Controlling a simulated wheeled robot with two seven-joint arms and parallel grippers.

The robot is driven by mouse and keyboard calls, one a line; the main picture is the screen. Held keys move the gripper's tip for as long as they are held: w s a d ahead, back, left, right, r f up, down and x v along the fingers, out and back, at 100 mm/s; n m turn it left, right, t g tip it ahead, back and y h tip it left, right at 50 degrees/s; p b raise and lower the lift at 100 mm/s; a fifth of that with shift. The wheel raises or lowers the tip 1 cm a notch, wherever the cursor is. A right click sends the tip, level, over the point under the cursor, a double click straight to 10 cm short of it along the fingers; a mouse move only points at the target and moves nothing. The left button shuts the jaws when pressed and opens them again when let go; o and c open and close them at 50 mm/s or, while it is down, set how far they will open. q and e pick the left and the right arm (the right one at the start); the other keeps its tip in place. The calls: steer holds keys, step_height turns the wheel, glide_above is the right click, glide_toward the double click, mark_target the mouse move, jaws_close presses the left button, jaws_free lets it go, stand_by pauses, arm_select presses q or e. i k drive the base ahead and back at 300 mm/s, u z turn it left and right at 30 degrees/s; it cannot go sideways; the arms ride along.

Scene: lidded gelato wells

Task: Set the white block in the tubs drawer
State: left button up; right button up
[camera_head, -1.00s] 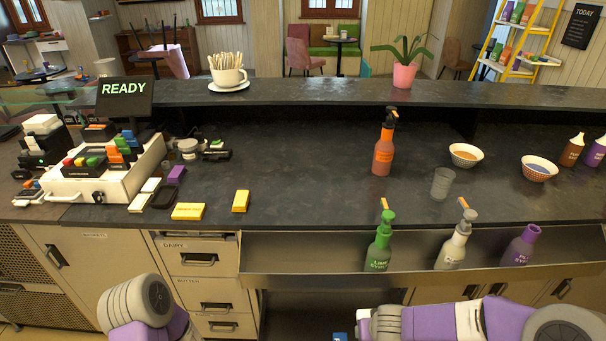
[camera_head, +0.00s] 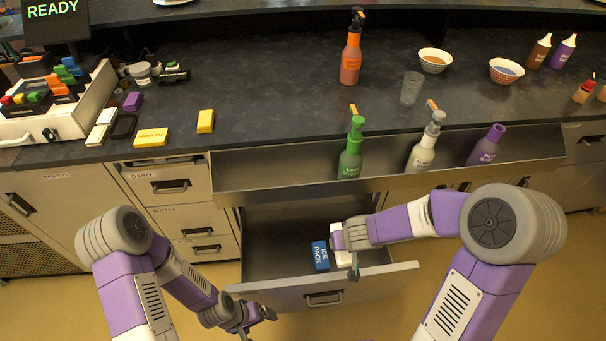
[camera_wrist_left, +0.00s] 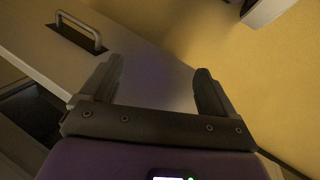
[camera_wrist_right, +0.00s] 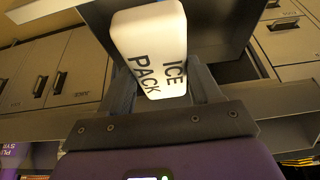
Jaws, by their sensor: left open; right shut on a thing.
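The white block (camera_head: 342,259) is held in my right gripper (camera_head: 347,247), over the right part of an open drawer (camera_head: 365,285). In the right wrist view the white block (camera_wrist_right: 150,45) sits between the fingers and reads "ICE PACK". I cannot tell whether it touches the drawer floor. A blue ice pack (camera_head: 320,256) is in the drawer, just left of the white block. No label is readable on the drawer front. My left gripper (camera_head: 262,316) is open and empty in front of the drawer; its fingers show apart in the left wrist view (camera_wrist_left: 160,85).
A metal bottle rail (camera_head: 270,178) with several bottles runs above the drawer. Closed drawers (camera_head: 175,183) stand to its left, one labelled dairy. Yellow blocks (camera_head: 151,137) lie on the dark counter. The drawer's left part is clear.

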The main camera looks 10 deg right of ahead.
mark_target(300, 260)
steer(key=k, duration=0.5)
steer(key=u, duration=1.15)
steer(key=i, duration=0.7)
steer(key=z, duration=0.7)
